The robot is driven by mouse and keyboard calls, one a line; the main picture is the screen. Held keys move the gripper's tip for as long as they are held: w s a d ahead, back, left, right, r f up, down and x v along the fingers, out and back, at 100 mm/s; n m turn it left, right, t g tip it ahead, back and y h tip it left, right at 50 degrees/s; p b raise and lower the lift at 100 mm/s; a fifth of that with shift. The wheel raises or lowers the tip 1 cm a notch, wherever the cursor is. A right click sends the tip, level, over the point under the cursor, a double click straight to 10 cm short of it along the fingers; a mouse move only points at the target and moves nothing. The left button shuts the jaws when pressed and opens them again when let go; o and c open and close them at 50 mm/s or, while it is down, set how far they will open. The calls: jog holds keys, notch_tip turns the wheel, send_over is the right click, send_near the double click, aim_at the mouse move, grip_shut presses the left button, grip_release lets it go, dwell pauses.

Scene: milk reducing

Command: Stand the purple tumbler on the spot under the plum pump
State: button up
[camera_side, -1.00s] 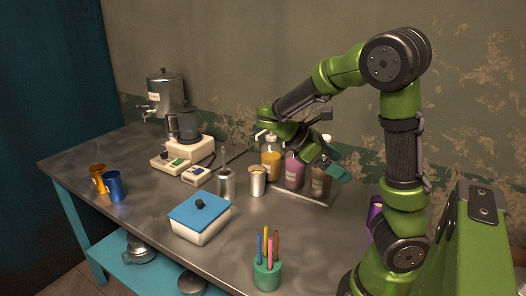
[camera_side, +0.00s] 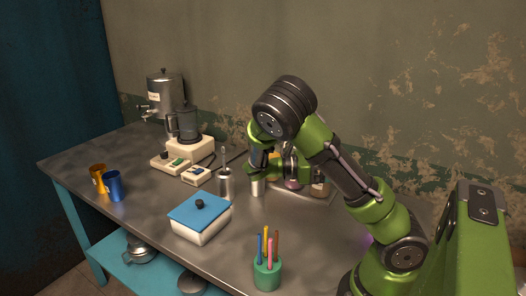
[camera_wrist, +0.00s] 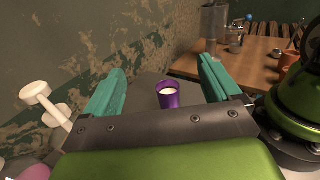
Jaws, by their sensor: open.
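The purple tumbler (camera_wrist: 169,101) stands upright on the tabletop in the wrist view, with a pale white area inside its rim. It appears between the fingers of my gripper (camera_wrist: 162,75), beyond their tips and apart from them. The teal fingers are open and empty. In the side view the tumbler is almost wholly hidden behind my arm. The plum pump bottle (camera_side: 292,184) shows only a low sliver behind my arm, on a tray (camera_side: 293,196) at the wall. The spot under it is hidden. My fingers are hidden in the side view.
A pale pump head (camera_wrist: 37,93) stands close to my gripper's left in the wrist view. The steel cup (camera_side: 258,185), whisk holder (camera_side: 225,184), blue-lidded box (camera_side: 200,218) and pen cup (camera_side: 267,274) stand on the metal table. A wooden table (camera_wrist: 240,58) lies beyond.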

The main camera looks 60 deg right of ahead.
notch_tip(320, 180, down, 14)
jog(key=shift+f, duration=0.15)
jog(key=shift+s+d+f, duration=0.1)
jog(key=shift+s+f, duration=0.05)
jog(key=shift+f, duration=0.2)
jog(key=x, duration=1.1)
jog(key=shift+f+x, duration=0.15)
jog(key=shift+x, duration=1.25)
jog(key=shift+f+x, duration=0.1)
jog(key=shift+x, duration=1.3)
jog(key=shift+r, duration=0.1)
jog(key=c, duration=1.3)
